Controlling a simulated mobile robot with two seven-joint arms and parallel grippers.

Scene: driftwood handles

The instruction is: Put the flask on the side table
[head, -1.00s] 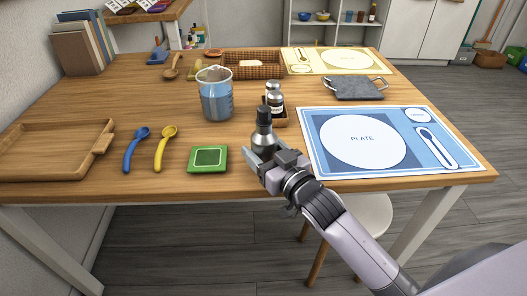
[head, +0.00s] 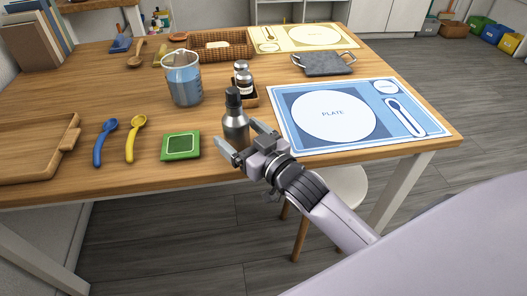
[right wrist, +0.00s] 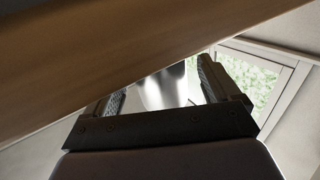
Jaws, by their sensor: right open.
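The flask (head: 236,128), a grey metal bottle with a black cap, stands upright near the front edge of the wooden table (head: 215,180). My right gripper (head: 243,138) is open at the flask's lower body, with one finger on each side. In the right wrist view the shiny flask (right wrist: 165,88) shows between the two spread fingers; I cannot tell whether they touch it. My left gripper is not in view. A wooden surface (head: 85,5) shows in part at the back left; I cannot tell whether it is the side table.
A green-topped square (head: 181,146) and two spoons lie left of the flask. A measuring jug (head: 185,82) and shakers (head: 244,82) in a small tray stand behind it. A blue placemat (head: 285,131) lies right. A white stool (head: 346,188) stands below the table edge.

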